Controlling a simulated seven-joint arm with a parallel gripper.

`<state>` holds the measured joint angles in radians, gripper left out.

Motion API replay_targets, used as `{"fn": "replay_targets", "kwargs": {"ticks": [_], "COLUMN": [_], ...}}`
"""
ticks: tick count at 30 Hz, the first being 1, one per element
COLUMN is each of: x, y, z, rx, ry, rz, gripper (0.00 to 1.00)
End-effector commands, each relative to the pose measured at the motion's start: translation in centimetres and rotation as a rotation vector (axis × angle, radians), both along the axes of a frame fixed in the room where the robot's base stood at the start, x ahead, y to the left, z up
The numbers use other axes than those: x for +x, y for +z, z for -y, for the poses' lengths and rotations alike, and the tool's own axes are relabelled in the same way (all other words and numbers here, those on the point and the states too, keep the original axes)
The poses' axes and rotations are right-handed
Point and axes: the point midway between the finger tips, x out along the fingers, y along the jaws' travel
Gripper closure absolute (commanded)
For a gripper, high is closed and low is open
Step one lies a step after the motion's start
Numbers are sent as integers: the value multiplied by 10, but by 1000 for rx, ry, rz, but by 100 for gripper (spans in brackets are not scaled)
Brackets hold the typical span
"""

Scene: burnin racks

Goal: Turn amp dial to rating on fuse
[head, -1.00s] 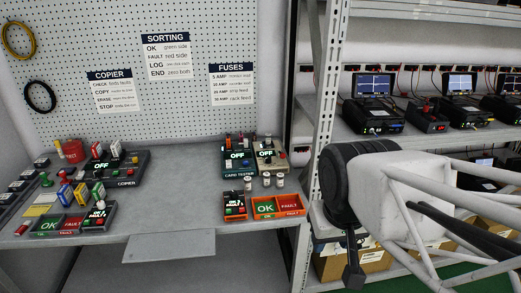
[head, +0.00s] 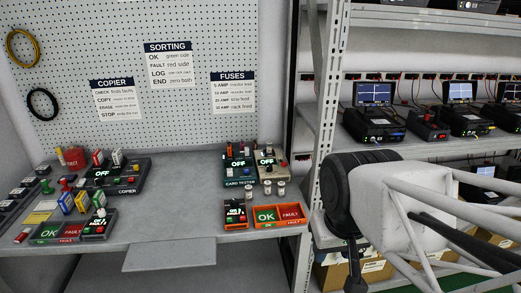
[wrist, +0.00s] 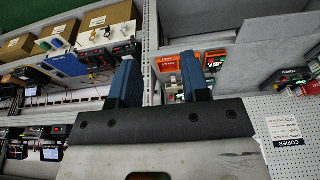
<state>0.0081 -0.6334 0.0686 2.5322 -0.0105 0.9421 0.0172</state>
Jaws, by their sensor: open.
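My gripper (wrist: 158,75) is open and empty, its two blue fingers apart in the wrist view. In the head view it hangs right of the bench, in front of the shelving, away from the devices. A beige device (head: 270,161) stands at the bench's back right, beside the dark card tester (head: 239,167). Small knobs or parts show on it, but I cannot tell which is the amp dial. Several small pale cylinders (head: 268,187), possibly fuses, stand in front of it; their ratings are too small to read. A FUSES sign (head: 233,94) hangs on the pegboard.
Orange OK and FAULT trays (head: 277,227) lie at the bench's front right. A copier (head: 121,177) and coloured parts crowd the left. The bench middle (head: 185,190) is clear. A metal shelf post (head: 328,100) stands between bench and shelving.

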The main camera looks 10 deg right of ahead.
Motion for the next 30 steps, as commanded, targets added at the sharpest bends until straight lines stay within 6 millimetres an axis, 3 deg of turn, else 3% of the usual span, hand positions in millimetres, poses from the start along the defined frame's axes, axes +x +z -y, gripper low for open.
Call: {"fn": "replay_targets", "kwargs": {"ticks": [11,15,19,23,30], "x": [0,1,6,18,61], "y": [0,0,3,7,21], "z": [0,0,0,0,0], "rx": [0,0,2,5,18], "ry": [0,-1,-7,-22,-75], "rz": [0,0,-2,-8,-25], "gripper": [57,42,42,42,42]}}
